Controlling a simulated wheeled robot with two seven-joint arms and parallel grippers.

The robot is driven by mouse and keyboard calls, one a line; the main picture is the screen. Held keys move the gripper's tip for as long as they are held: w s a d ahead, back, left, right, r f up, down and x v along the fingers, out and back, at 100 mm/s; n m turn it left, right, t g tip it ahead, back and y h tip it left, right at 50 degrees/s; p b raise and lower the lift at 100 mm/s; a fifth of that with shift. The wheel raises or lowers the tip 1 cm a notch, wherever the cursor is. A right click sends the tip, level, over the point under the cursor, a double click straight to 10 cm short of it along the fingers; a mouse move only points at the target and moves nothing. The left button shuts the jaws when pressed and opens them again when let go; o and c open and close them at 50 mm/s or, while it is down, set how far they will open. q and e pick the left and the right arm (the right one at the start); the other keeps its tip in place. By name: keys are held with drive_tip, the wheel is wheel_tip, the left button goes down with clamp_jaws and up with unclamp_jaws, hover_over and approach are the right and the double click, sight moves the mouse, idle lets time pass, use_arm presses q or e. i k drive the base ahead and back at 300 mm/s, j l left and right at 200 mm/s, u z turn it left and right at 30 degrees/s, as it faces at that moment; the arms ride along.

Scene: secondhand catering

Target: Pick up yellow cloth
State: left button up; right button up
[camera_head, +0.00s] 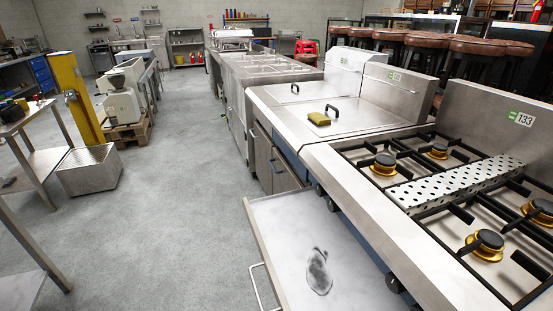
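A small folded olive-yellow cloth (319,118) lies on the flat steel lid (345,122) of a counter unit, right next to a black lid handle (333,111). I cannot tell whether the cloth touches the handle. It lies beyond the gas range, near the middle of the view. Neither of my grippers shows in the head view.
A gas range (335,180) with black grates stands at the front right. An open drawer (265,222) juts into the aisle below it, with a dark grey smudge-like patch inside. Steel shelving stands at the left. The grey floor (190,190) between is clear.

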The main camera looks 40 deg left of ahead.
sight(320, 120)
drive_tip(key=u, duration=1.2)
